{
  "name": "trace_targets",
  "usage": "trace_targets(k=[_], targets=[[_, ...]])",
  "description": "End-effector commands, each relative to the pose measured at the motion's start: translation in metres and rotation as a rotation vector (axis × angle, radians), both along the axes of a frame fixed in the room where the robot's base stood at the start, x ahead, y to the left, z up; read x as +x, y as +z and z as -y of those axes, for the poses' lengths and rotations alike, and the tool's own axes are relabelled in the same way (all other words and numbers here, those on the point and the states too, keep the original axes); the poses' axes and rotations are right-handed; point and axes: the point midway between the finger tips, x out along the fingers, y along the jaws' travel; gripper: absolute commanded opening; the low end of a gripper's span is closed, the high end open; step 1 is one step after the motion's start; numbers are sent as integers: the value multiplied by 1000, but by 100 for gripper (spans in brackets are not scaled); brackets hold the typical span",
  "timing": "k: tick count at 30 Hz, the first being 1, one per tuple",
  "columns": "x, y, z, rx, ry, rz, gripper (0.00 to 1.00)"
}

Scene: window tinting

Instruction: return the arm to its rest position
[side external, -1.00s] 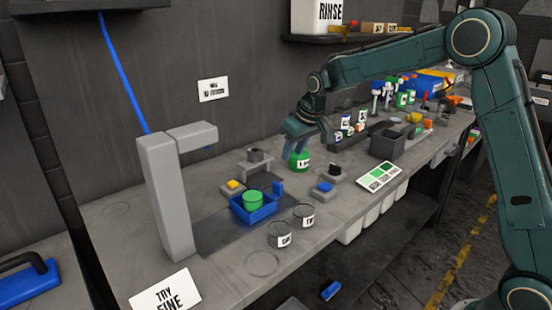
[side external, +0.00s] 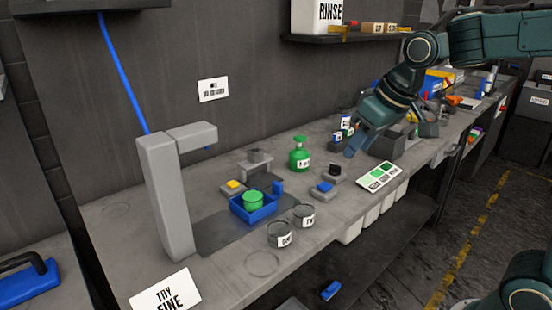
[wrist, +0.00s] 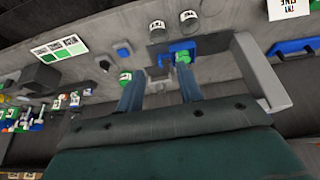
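My gripper (side external: 355,146) hangs over the bench, above and to the right of the green bottle (side external: 299,155). In the wrist view, the two fingers of my gripper (wrist: 158,88) stand apart with nothing held between them. The green bottle stands upright on the bench, clear of my gripper in the side view. The arm reaches in from the upper right, with its wrist tilted downward.
A blue tray (side external: 242,213) with a green round piece (side external: 253,200), two clear cups (side external: 279,235) (side external: 304,216) and a grey post (side external: 166,198) stand at left. A label card (side external: 380,177) lies near the front edge. Bins and bottles crowd the right.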

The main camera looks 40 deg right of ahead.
Motion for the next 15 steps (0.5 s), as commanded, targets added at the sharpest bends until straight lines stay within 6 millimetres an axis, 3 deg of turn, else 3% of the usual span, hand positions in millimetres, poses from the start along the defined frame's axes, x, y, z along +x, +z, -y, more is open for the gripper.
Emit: trace_targets(k=[8, 15], targets=[[-68, -1, -7, 1, 2, 21, 36], [-121, -14, -10, 4, 2, 34, 36]])
